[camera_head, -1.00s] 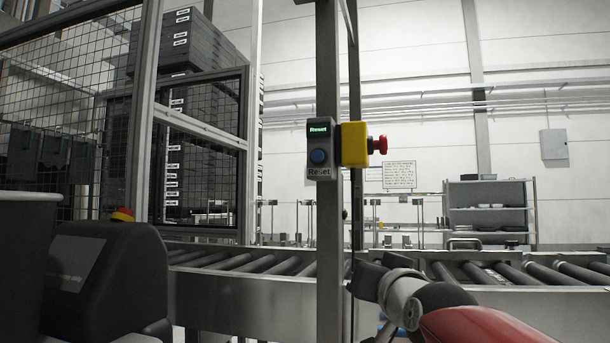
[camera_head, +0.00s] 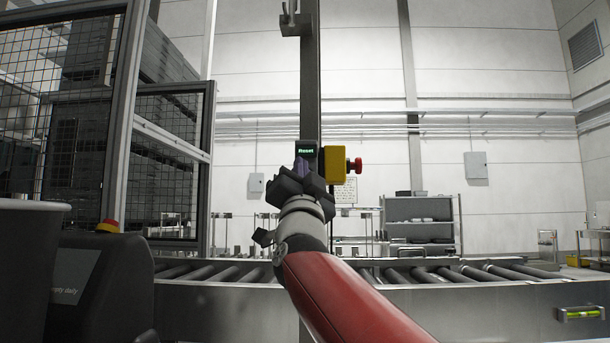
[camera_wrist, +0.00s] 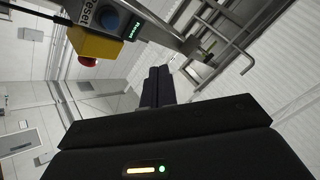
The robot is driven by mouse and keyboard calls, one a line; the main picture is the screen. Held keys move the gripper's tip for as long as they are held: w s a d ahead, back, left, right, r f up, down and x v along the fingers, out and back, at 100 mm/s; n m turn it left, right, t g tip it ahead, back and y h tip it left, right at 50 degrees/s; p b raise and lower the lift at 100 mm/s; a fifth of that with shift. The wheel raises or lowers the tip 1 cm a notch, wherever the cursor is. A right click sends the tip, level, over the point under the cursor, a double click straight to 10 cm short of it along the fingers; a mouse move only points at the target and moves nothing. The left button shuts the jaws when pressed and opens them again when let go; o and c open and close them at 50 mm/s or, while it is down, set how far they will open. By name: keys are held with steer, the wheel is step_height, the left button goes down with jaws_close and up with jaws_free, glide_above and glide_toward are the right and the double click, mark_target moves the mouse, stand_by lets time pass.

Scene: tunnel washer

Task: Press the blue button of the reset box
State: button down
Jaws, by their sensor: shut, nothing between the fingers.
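The reset box (camera_head: 308,150) is a grey box on an upright post, with a green "Reset" display at its top. In the head view my gripper (camera_head: 301,172) is in front of its lower part and hides most or all of the blue button. In the wrist view the reset box (camera_wrist: 122,19) is tilted at the top, with the round blue button (camera_wrist: 109,19) in plain sight. My gripper (camera_wrist: 158,71) is shut and empty there, its black fingers together. The fingertips appear below and right of the button in that view; I cannot tell the exact gap.
A yellow emergency-stop box (camera_head: 336,164) with a red knob (camera_head: 355,165) sits right beside the reset box. The post (camera_head: 310,80) rises behind. A roller conveyor (camera_head: 450,285) runs below, and a mesh fence (camera_head: 60,110) stands at the left.

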steer(key=shift+w, duration=0.1)
steer(key=w+p, duration=0.5)
steer(key=w, duration=0.3)
steer(key=shift+w+d, duration=0.15)
steer(key=shift+w, duration=0.2)
stand_by(1.8)
steer(key=shift+w, duration=0.4)
steer(key=shift+w, duration=0.5)
stand_by(0.6)
steer(key=shift+s, duration=0.1)
steer(key=shift+s+b, duration=0.6)
steer(key=shift+s, duration=0.2)
